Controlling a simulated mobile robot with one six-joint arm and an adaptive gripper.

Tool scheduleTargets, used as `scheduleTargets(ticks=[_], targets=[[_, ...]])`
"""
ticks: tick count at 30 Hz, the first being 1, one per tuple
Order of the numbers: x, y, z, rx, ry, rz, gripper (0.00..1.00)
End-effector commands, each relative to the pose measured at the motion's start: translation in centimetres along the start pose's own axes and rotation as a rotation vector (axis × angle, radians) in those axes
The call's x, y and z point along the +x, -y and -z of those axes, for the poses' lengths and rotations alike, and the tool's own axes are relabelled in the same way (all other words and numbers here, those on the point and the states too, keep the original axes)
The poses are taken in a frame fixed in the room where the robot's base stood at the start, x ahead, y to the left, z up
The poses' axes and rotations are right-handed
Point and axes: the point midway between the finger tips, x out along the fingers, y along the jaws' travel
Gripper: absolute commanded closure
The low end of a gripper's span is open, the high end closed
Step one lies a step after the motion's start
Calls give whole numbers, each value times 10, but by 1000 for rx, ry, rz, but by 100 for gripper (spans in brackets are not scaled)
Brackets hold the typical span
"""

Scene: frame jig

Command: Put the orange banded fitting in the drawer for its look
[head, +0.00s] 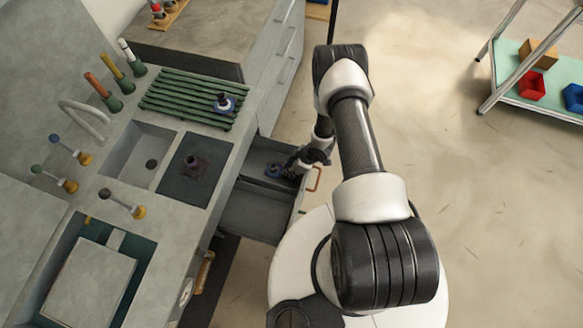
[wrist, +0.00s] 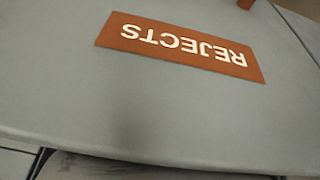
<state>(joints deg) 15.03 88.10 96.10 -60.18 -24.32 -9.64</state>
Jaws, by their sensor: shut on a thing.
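My gripper (head: 289,171) reaches left over the front of an open grey drawer (head: 253,203). It is shut on a small dark fitting with a bluish part (head: 272,171), which is inside the drawer's outline. An orange band cannot be made out on it at this size, nor whether it touches the drawer floor. In the wrist view the drawer front (wrist: 140,105) fills the picture, with an orange REJECTS label (wrist: 178,47) upside down. The fitting and fingertips are not clear there. The drawer has an orange handle (head: 314,180).
Another fitting (head: 223,102) stands on the green rack (head: 183,96). Several coloured-handled tools stand along the counter's left. A shelf trolley (head: 508,75) stands far right. Open floor lies between.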

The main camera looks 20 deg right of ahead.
Motion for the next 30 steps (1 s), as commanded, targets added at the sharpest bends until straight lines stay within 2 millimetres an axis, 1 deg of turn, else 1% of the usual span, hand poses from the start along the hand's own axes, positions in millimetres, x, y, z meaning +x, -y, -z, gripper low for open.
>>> scheduleTargets(ticks=[4, 8, 9, 17, 26, 30], targets=[[5, 0, -2, 0, 0, 0, 100], [4, 0, -2, 1, 1, 0, 100], [4, 0, -2, 1, 1, 1, 74], [4, 0, -2, 1, 1, 0, 57], [4, 0, -2, 0, 1, 0, 57], [-3, 0, 1, 0, 1, 0, 57]])
